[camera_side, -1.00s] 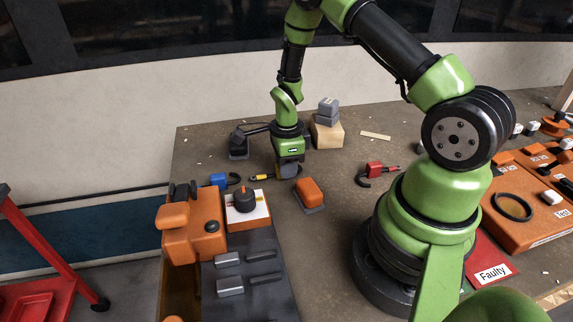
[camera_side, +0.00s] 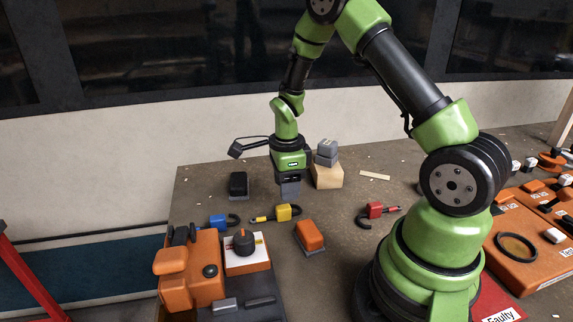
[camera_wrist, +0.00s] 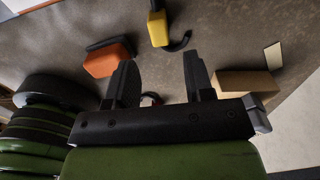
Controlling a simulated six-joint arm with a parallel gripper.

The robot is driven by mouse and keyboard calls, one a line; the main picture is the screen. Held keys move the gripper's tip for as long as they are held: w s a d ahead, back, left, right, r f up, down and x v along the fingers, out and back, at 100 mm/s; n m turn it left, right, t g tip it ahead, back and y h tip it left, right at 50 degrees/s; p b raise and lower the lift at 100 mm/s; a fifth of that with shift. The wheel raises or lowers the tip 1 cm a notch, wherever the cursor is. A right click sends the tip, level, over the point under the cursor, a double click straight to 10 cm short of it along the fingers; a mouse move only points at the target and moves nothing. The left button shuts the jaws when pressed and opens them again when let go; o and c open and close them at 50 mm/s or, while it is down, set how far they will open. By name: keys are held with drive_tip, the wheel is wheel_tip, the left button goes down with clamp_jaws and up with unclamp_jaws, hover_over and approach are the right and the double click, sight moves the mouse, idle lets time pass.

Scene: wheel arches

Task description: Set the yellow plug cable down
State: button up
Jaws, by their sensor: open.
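The yellow plug cable (camera_side: 283,213) lies on the brown table, its yellow block toward the right and its dark hooked cable end beside it. In the wrist view the yellow plug (camera_wrist: 158,28) lies beyond the fingertips, with its black hook to the right. My gripper (camera_side: 290,190) points down above the table, raised and apart from the plug. In the wrist view my gripper (camera_wrist: 160,75) has its two dark fingers spread with nothing between them.
An orange block (camera_side: 309,236) lies right of the plug, a blue plug (camera_side: 217,221) left of it. A red plug (camera_side: 375,210) lies farther right. A black block (camera_side: 238,184) and a wooden block (camera_side: 327,176) with grey pieces on top stand behind. Bare table lies between them.

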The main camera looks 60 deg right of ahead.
drive_tip(key=s+a+r+n+t, duration=0.25)
drive_tip(key=r+n, duration=0.25)
drive_tip(key=r, duration=0.4)
drive_tip(key=s+a+r+n+t, duration=0.1)
drive_tip(key=a+r+n, duration=0.3)
drive_tip(key=r, duration=0.5)
drive_tip(key=s+a+r+n+t+y, duration=0.2)
drive_tip(key=s+a+r+n, duration=0.4)
drive_tip(key=s+n, duration=0.5)
drive_tip(key=n+t, duration=0.1)
drive_tip(key=n, duration=0.2)
drive_tip(key=shift+a+t, duration=0.25)
drive_tip(key=shift+t, duration=0.1)
